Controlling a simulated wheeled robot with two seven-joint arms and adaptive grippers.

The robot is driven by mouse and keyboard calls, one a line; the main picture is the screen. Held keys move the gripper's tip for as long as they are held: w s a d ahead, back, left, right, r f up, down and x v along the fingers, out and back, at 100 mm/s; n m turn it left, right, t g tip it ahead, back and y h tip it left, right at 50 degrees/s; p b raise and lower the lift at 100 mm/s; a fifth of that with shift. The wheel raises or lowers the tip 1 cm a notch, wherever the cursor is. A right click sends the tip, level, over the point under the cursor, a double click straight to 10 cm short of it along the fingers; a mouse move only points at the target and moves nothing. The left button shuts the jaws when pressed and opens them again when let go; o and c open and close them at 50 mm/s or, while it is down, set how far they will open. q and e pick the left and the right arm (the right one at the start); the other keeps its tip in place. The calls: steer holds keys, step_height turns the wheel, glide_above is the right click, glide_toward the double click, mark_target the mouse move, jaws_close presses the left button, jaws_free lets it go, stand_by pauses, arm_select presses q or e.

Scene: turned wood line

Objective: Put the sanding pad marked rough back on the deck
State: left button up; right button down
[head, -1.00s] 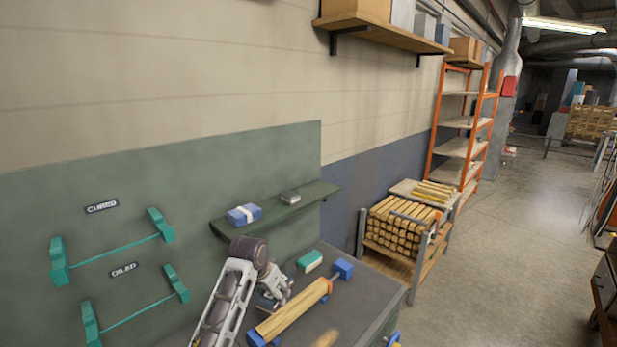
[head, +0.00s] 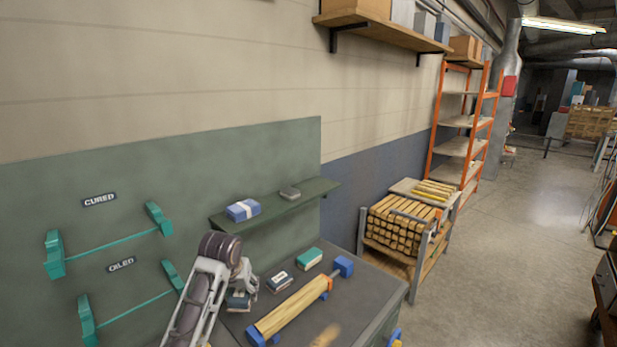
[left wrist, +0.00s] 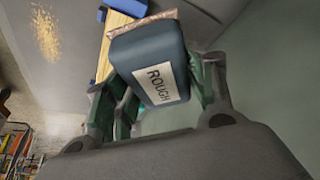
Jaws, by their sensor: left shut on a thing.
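The dark blue sanding pad (left wrist: 150,55) with a white label reading ROUGH is between the fingers of my left gripper (left wrist: 152,90) in the left wrist view. In the head view my left gripper (head: 240,294) is shut on this pad (head: 237,303), at the left part of the grey deck (head: 368,306). I cannot tell whether the pad touches the deck. A second dark pad (head: 279,282) with a white label lies on the deck to the right of the gripper. A teal pad (head: 309,258) lies behind it. My right gripper is not in view.
A wood piece (head: 290,308) sits between blue blocks on the deck, right of the gripper. Wood dust (head: 326,337) lies at the front. Teal brackets (head: 86,318) stick out from the green panel. A shelf (head: 268,212) holds a blue bundle (head: 243,210) and a grey block.

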arm_select(q)
steer(key=s+a+f+b, duration=0.1)
steer(key=s+f, duration=0.3)
steer(key=f, duration=0.5)
steer(key=shift+a+b, duration=0.35)
steer(key=shift+a, duration=0.5)
steer(key=shift+s+r, duration=0.1)
steer(key=s+r+p, duration=0.1)
steer(key=s+p, duration=0.3)
steer(key=s, duration=0.5)
steer(key=shift+s, duration=0.15)
